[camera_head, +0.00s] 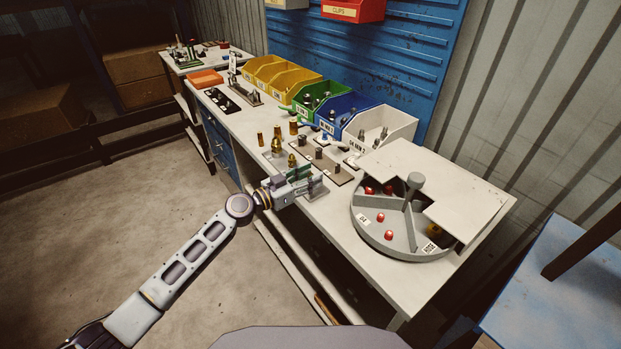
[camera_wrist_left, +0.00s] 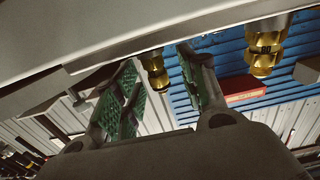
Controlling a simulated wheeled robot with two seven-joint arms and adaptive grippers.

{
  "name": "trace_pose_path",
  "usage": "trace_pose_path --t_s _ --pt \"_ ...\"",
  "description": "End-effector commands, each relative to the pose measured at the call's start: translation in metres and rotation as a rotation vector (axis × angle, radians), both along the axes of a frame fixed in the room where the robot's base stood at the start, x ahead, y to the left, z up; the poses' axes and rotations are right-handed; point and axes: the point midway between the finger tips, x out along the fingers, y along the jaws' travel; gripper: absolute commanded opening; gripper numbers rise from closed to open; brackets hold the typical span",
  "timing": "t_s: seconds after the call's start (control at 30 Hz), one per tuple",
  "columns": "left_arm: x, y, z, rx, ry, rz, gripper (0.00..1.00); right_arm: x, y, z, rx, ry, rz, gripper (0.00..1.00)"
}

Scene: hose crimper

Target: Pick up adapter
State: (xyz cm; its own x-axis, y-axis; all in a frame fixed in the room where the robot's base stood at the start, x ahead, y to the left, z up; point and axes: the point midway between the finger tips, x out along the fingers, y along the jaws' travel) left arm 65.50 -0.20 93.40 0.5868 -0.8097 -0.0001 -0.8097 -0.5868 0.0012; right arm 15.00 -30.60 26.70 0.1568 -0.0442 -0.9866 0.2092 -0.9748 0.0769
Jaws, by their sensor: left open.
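Brass fittings that look like adapters stand upright on the bench: a larger one (camera_head: 276,144), a small one (camera_head: 291,160) just behind my left gripper (camera_head: 303,178), and plainer brass pieces at the back (camera_head: 293,127) and left (camera_head: 260,139). My left gripper is open, low over the bench's front edge. In the left wrist view, its green-padded fingers (camera_wrist_left: 158,92) spread on either side of a brass fitting (camera_wrist_left: 155,72); I cannot tell whether they touch it. A larger brass fitting (camera_wrist_left: 265,48) is outside the right finger. The right gripper is out of view.
A round divided tray (camera_head: 385,240) with red pieces stands right on the bench. Plates with metal pegs (camera_head: 325,166) lie just beyond the gripper. Yellow, green (camera_head: 318,98), blue (camera_head: 345,115) and white bins line the back. Bare bench lies at front right (camera_head: 395,285).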

Motion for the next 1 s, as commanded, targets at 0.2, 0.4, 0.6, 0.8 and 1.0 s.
trace_pose_path --t_s 0.2,0.4,0.6,0.8,1.0 --pt "0.0039 -0.0055 0.0001 0.001 -0.001 0.000 0.42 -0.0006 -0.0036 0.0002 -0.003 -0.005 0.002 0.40" --pt "0.0038 -0.0052 -0.0001 0.001 -0.001 0.000 0.42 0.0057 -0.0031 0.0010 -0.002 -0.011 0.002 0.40" --pt "0.0038 -0.0050 -0.0002 0.001 -0.001 0.000 0.42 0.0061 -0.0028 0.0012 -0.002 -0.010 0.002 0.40" --pt "0.0037 -0.0050 -0.0001 0.001 -0.001 0.000 0.16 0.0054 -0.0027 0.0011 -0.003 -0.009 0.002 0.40" --pt "0.0037 -0.0050 0.0000 0.001 -0.001 0.000 0.00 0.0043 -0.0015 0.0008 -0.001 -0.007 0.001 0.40"
